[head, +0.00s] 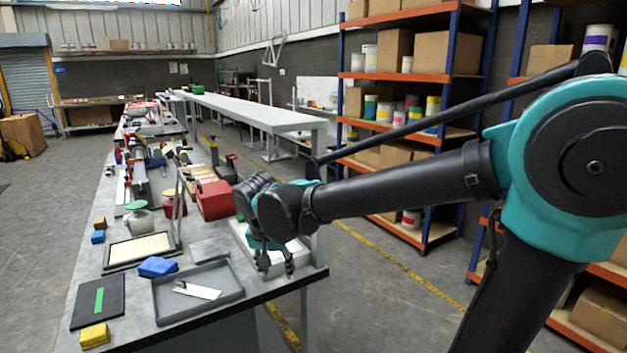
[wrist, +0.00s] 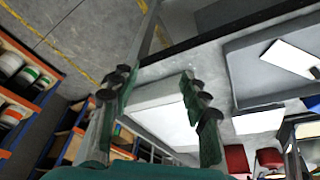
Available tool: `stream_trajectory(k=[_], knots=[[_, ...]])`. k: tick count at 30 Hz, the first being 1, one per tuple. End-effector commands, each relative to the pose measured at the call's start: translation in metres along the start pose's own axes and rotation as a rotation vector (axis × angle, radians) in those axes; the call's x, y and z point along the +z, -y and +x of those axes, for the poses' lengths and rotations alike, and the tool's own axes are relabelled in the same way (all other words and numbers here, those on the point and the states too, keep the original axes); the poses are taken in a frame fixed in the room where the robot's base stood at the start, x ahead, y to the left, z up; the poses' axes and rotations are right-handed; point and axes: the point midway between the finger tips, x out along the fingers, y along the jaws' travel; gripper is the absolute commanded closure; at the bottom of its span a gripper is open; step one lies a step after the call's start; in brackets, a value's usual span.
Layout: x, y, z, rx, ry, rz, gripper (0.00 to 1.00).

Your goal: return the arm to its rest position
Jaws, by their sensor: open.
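My gripper (head: 277,266) hangs at the near right corner of the workbench, at the end of my outstretched arm. It points down over a white, shallow tray (head: 240,229). In the wrist view my gripper (wrist: 158,84) shows its two fingers wide apart with nothing between them. The white tray (wrist: 165,112) lies beyond and between the fingers there. Whether the fingertips touch it I cannot tell.
A grey tray (head: 234,299) with a white-bladed tool stands left of my gripper, near a blue sponge (head: 158,266). A red box (head: 214,200) stands behind. Orange-and-blue shelving (head: 440,78) rises on the right.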

Motion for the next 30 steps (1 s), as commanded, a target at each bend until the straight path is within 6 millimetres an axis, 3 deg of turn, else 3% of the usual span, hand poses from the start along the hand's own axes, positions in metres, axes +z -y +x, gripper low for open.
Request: stream_trajectory(k=[1, 8, 18, 24, 30], knots=[[-0.005, -0.023, 0.013, -0.002, 0.007, 0.003, 0.54], [-0.009, -0.112, 0.059, -0.029, 0.025, -0.038, 0.54], [0.025, -0.228, 0.111, -0.068, -0.001, -0.092, 0.54], [0.054, -0.271, 0.13, -0.077, -0.036, -0.12, 0.54], [0.067, -0.284, 0.135, -0.077, -0.05, -0.134, 0.54]])
